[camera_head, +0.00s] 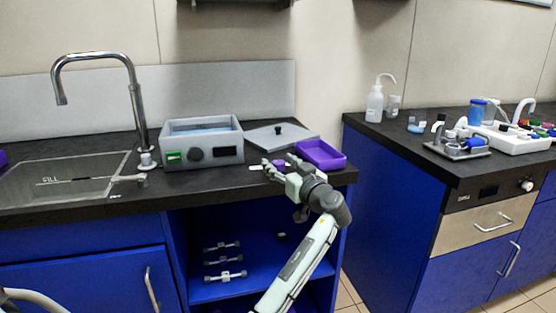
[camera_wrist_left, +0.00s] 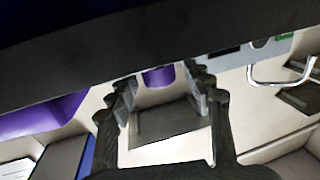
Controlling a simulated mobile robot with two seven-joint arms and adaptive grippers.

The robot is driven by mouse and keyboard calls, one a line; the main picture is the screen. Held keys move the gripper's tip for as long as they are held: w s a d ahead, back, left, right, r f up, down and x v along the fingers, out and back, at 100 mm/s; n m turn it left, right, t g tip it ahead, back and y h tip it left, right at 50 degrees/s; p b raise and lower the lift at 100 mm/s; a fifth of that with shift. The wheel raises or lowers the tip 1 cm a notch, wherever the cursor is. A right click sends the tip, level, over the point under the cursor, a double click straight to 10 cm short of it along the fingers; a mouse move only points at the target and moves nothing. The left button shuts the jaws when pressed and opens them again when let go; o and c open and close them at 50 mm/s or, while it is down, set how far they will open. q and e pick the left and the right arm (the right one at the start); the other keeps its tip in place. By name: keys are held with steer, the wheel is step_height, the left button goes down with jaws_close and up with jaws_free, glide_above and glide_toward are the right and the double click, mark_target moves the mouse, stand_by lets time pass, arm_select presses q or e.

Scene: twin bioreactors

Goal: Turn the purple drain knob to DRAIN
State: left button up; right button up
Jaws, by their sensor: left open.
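The purple drain knob (camera_head: 279,163) is small and sits at the front of the black counter, left of the purple tray. My left gripper (camera_head: 274,168) is at the knob, with its fingers open. In the left wrist view the purple knob (camera_wrist_left: 158,76) shows between the two spread fingertips (camera_wrist_left: 160,84), partly cut off by the dark edge above it. I cannot tell whether the fingers touch it. White marks lie beside the knob, but their lettering is too small to read. My right gripper is not in view.
A grey water bath (camera_head: 203,153) stands left of the knob, with a grey lid (camera_head: 283,136) behind. The purple tray (camera_head: 320,154) is close on the right. A sink with a tall tap (camera_head: 137,110) is at the left. Below is an open blue shelf (camera_head: 250,282).

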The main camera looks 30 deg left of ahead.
arm_select(q)
steer(key=shift+w+a, duration=0.35)
steer(key=shift+a, duration=0.2)
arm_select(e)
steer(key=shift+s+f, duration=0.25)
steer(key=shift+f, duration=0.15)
arm_select(q)
jaws_close()
